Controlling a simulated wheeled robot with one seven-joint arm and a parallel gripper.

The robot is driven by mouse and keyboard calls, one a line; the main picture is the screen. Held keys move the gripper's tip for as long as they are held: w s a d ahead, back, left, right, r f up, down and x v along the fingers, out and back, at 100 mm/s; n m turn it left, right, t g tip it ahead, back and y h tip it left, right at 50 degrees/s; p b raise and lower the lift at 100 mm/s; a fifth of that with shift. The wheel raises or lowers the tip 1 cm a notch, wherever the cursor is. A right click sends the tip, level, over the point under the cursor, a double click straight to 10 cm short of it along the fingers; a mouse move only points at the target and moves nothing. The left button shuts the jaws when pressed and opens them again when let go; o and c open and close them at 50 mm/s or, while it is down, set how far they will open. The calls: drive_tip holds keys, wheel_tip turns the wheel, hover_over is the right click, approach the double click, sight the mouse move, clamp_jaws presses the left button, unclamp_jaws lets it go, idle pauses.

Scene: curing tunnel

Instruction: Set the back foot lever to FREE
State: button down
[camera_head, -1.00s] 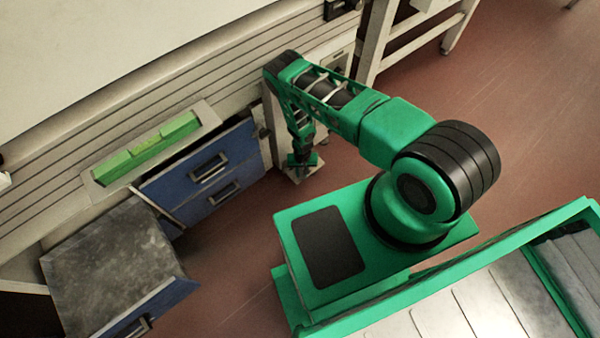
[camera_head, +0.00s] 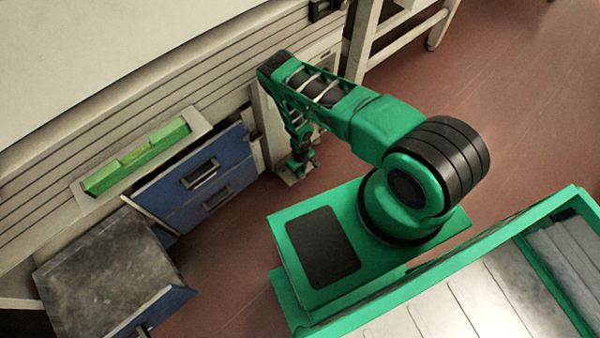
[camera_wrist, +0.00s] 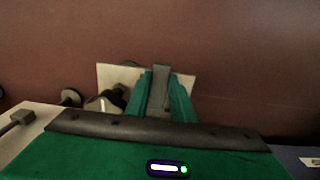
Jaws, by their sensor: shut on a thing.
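In the wrist view, my gripper (camera_wrist: 161,98) points down at a pale foot plate near the floor. Its two green fingers are shut on a grey, flat lever (camera_wrist: 161,74) that stands up between them. The pale plate (camera_wrist: 107,75) shows behind and beside the fingers. In the head view, my gripper (camera_head: 299,166) is low by the foot of the bench leg, and the lever is too small or hidden to make out. No FREE marking can be read.
A blue drawer unit (camera_head: 200,178) stands left of my gripper, and a grey-topped cabinet (camera_head: 105,270) stands at lower left. A green block (camera_head: 135,158) sits in a recess of the bench side. Dark round knobs (camera_wrist: 70,97) lie left of the plate. Red floor (camera_head: 480,120) is open at right.

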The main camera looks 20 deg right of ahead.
drive_tip(key=shift+w+d+r, duration=0.1)
drive_tip(key=shift+w, duration=0.3)
drive_tip(key=c, duration=1.5)
unclamp_jaws()
drive_tip(key=shift+s, duration=0.2)
wheel_tip(320, 180, up, 11)
drive_tip(key=shift+f, duration=0.2)
